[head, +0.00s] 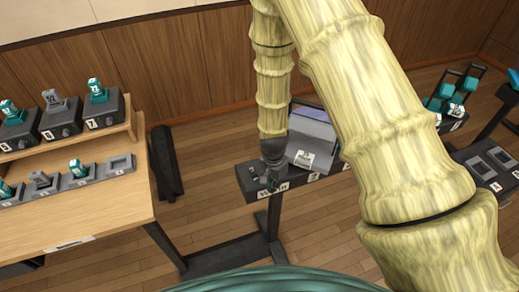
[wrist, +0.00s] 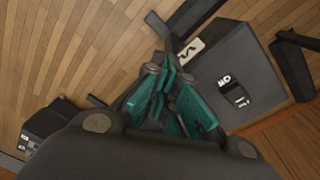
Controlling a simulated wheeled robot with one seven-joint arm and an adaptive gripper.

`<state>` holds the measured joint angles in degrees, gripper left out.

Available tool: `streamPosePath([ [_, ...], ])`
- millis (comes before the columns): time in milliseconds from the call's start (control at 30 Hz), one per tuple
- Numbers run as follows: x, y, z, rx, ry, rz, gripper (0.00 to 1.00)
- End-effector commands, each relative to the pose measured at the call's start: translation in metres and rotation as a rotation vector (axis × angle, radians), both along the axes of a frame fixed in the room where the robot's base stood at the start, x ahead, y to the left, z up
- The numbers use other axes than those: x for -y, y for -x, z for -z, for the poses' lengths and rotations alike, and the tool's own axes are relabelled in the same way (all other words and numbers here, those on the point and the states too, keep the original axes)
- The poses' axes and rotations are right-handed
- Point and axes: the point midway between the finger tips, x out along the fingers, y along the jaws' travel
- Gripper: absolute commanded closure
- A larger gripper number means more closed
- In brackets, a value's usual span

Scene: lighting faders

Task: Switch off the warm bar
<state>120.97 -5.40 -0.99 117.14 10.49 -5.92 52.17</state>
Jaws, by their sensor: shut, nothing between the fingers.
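My gripper (head: 271,174) hangs down over the left end of a dark control stand (head: 252,180) in the head view. In the wrist view its teal-padded fingers (wrist: 172,92) are shut and empty. Beside them in that view is the stand's dark top (wrist: 262,62), with a small black switch-like part with white marks (wrist: 235,95). A white label (wrist: 190,52) lies close to the fingers. I cannot read which control is the warm bar, nor tell whether the fingers touch anything. My gripper hides part of the stand's end in the head view.
A grey sloped box (head: 312,138) stands on the stand just right of my gripper. A wooden desk (head: 100,212) with several teal and grey units is at left. More dark equipment (head: 489,165) is at right. Open floor (head: 200,185) lies between desk and stand.

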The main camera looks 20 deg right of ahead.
Motion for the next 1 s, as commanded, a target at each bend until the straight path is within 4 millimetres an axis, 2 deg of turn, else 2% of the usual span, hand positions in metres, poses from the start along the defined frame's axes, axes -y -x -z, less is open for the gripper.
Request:
streamPosePath([
  [33,0.005,0.028,0.022,-0.014,-0.001,-0.069,1.0],
  [167,0.015,0.093,0.063,-0.019,-0.007,-0.292,1.0],
  [233,0.018,0.132,0.081,-0.022,-0.015,-0.422,1.0],
  [400,0.021,0.215,0.105,-0.016,-0.04,-0.705,1.0],
  [500,0.02,0.251,0.109,-0.008,-0.054,-0.831,1.0],
  [600,0.019,0.274,0.109,0.001,-0.062,-0.915,1.0],
  [700,0.018,0.286,0.108,0.007,-0.067,-0.966,1.0],
  [1000,0.018,0.289,0.108,0.013,-0.067,-0.985,1.0],
])
